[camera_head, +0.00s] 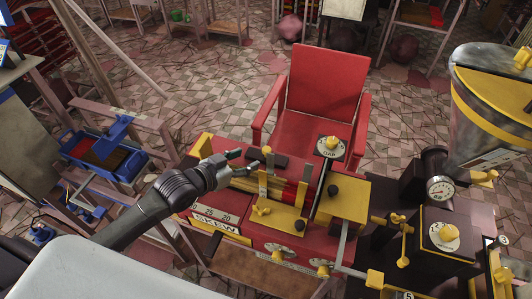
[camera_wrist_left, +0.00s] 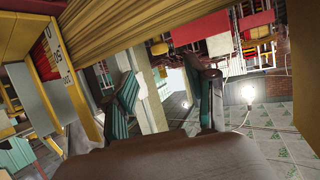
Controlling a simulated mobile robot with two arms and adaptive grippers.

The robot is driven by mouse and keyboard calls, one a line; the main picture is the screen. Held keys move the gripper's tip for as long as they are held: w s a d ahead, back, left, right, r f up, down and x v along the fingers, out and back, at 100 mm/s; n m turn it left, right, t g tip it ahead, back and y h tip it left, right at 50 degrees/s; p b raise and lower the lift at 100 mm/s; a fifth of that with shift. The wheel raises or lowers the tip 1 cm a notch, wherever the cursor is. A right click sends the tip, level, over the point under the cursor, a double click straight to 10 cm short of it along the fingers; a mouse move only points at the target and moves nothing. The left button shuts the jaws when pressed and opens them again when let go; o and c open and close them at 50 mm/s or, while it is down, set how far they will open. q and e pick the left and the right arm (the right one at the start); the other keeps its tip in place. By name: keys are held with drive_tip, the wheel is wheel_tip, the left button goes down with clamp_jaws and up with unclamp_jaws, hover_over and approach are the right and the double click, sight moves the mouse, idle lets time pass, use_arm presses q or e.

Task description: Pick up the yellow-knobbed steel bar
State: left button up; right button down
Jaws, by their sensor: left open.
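A thin steel bar (camera_head: 348,270) with a yellow knob (camera_head: 374,279) at its right end shows low on the front of the red and yellow machine in the head view. I cannot tell for sure that this is the bar named. My left gripper (camera_head: 246,161) is at the machine's upper left, beside a dark block, up and left of that bar and apart from it. In the left wrist view its two fingers (camera_wrist_left: 165,95) stand apart with nothing held between them. The bar cannot be made out in that view. My right gripper does not show.
A red chair (camera_head: 322,85) stands behind the machine. Yellow posts and a yellow box (camera_head: 341,197) rise near my gripper. Black boxes with a gauge (camera_head: 439,188) and a large metal drum (camera_head: 490,100) crowd the right. A blue tray (camera_head: 105,155) is at left.

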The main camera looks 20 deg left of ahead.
sight(265, 151)
use_arm(q)
drive_tip(key=x, duration=0.4)
drive_tip(key=shift+d, duration=0.1)
drive_tip(key=shift+w+d+f, duration=0.1)
drive_tip(key=shift+w+f, duration=0.2)
drive_tip(key=shift+w, duration=0.2)
drive_tip(key=x, duration=0.4)
drive_tip(key=shift+w+d+f+p, duration=0.1)
drive_tip(key=shift+w+d+p, duration=0.05)
drive_tip(key=shift+w+p, duration=0.15)
drive_tip(key=shift+w+f, duration=0.1)
drive_tip(key=shift+c, duration=1.9)
clamp_jaws()
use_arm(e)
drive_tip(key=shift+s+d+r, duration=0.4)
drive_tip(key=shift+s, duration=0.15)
